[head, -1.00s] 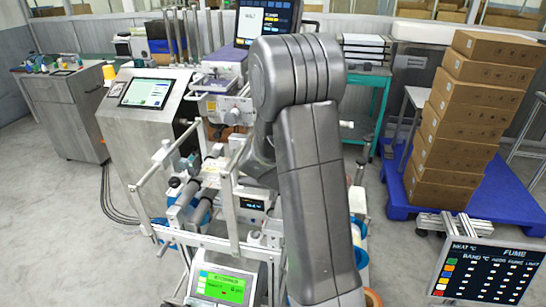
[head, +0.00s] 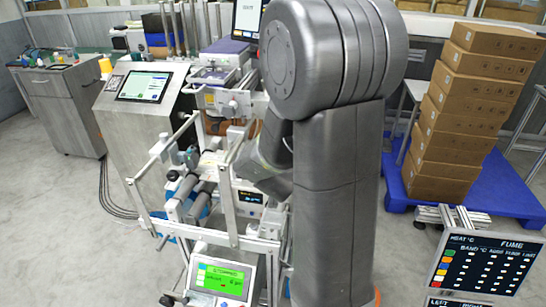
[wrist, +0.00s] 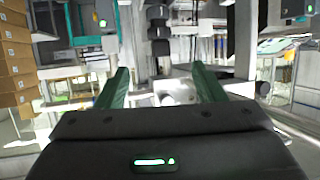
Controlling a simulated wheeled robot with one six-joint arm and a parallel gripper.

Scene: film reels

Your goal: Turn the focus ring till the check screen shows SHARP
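My gripper (wrist: 160,82) shows in the wrist view with its two green fingers spread apart and nothing between the tips touching them. A pale machine part (wrist: 178,93) appears beyond, in the gap between the fingers. Dark stacked cylinders (wrist: 158,32) stand above that gap; I cannot tell whether one is the focus ring. In the head view my arm hides the gripper. I cannot make out SHARP on any screen.
A metal frame with rollers (head: 205,190) stands left of my arm, with a green-lit display (head: 221,281) low in front. A grey console (head: 140,115) with a tablet is behind it. Stacked cartons (head: 455,130) stand on a blue pallet (head: 500,190) at right.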

